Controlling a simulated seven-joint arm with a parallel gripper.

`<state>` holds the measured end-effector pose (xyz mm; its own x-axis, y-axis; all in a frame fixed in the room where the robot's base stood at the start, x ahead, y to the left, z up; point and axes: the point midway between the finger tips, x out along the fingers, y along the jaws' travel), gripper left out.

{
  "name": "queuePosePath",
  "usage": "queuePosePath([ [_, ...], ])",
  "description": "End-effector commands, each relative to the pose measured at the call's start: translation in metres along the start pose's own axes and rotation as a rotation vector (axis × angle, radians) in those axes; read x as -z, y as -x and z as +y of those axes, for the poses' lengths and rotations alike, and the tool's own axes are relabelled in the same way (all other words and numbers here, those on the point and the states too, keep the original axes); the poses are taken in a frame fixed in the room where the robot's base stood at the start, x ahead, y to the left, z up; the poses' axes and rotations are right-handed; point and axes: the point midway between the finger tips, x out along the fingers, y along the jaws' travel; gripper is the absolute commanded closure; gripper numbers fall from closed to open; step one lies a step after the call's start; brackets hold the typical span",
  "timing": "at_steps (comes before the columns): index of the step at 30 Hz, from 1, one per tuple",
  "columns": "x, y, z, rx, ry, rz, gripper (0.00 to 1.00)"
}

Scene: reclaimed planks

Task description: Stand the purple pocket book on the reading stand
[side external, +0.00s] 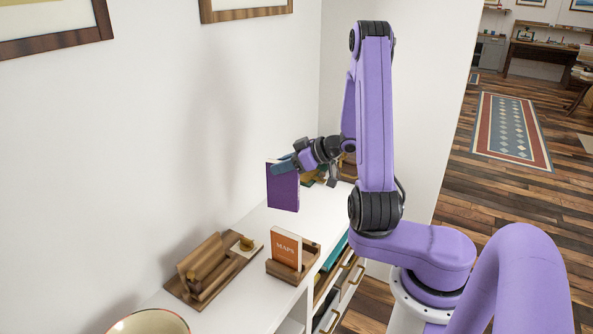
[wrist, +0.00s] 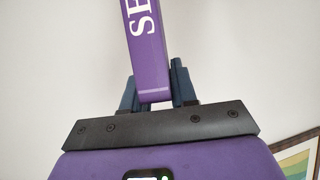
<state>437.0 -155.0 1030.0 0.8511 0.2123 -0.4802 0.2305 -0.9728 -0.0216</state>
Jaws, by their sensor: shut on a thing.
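The purple pocket book (side external: 283,187) hangs upright in the air above the white shelf top, near its far end. My gripper (side external: 284,166) is shut on the book's upper part. In the wrist view the purple book (wrist: 148,45) shows its spine with white letters, partly cut off by the frame, between the two dark blue fingers (wrist: 155,88). A wooden stand (side external: 205,268) with a slanted back and a small brass piece lies on the shelf at the near left, apart from the book; it looks like the reading stand and appears empty.
An orange book marked MAPS (side external: 286,248) stands in a wooden holder (side external: 309,259) right of the stand. A cream bowl (side external: 150,322) is at the near end. Small objects (side external: 320,175) sit behind my gripper. The wall is close on the left; shelf between book and holder is clear.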

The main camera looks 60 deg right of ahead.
Motion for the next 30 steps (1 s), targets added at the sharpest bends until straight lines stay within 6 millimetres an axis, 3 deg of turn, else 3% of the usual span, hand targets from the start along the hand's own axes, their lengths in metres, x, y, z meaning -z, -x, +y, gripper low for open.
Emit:
queuePosePath([
  [8, 0.038, -0.054, -0.023, 0.3, 0.147, -0.008, 1.0],
  [15, 0.062, -0.098, -0.064, 0.598, 0.288, -0.025, 1.0],
  [21, 0.071, -0.126, -0.106, 0.848, 0.408, -0.045, 1.0],
  [30, 0.071, -0.148, -0.156, 1.114, 0.538, -0.071, 1.0],
])
